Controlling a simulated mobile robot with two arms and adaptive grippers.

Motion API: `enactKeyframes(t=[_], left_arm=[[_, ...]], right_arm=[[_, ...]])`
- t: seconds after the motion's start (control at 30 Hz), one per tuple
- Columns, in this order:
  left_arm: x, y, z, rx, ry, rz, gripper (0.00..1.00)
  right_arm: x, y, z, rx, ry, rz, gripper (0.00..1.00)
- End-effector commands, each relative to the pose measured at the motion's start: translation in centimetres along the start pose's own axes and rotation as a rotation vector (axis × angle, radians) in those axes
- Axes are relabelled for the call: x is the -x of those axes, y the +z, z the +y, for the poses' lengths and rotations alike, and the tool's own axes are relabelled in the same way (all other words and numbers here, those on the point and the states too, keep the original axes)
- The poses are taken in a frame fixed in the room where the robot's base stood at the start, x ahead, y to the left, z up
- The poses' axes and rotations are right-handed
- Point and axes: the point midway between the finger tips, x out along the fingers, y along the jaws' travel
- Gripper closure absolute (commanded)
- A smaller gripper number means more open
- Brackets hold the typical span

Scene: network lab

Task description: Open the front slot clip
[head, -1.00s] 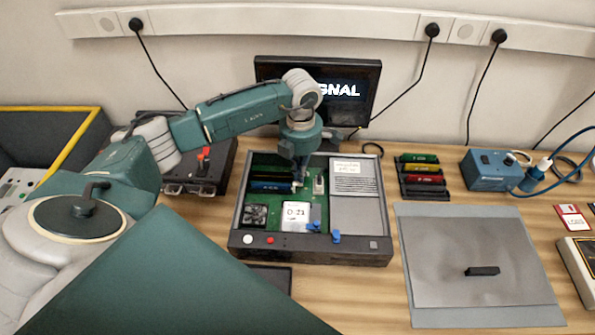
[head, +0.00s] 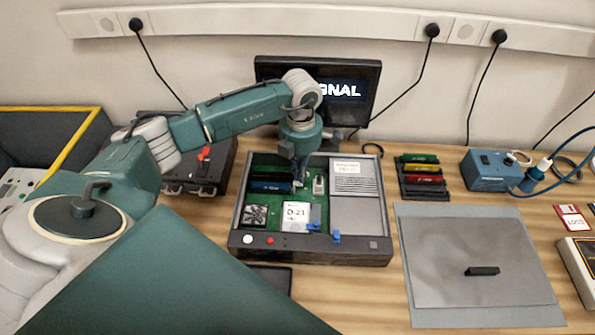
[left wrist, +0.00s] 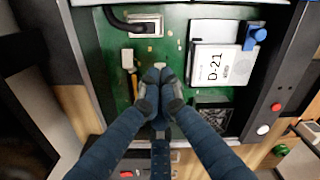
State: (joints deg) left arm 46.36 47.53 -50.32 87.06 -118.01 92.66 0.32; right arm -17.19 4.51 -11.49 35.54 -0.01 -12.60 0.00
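An open grey case (head: 310,257) holds a green board (head: 322,215). A blue card (head: 270,186) lies in the front slot; its dark end with light dots shows between my fingers in the left wrist view (left wrist: 160,155). My left gripper (head: 298,180) points down at the card's right end. In the left wrist view its fingertips (left wrist: 160,78) are together. A small pale piece (left wrist: 161,65), seemingly the slot clip, shows just beyond the tips. Whether they touch it, and the clip's exact position, are hidden by the fingers. My right gripper is not in view.
A white D-21 block (head: 296,214), a fan (head: 255,215) and blue latches (head: 336,236) stand in the case. A rack of coloured cards (head: 423,177) and a grey mat with a panel (head: 450,250) lie to the right. A monitor (head: 350,85) stands behind.

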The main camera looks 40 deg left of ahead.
Motion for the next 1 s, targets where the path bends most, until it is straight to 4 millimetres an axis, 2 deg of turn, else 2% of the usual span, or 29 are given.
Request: enactKeyframes(t=[0.37,1.0], left_arm=[[-0.1,0.0,0.0,0.000,0.000,0.000,1.00],[-1.4,0.0,0.0,0.000,0.000,0.000,1.00]], right_arm=[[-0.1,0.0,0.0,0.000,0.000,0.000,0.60],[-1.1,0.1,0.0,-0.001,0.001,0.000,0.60]])
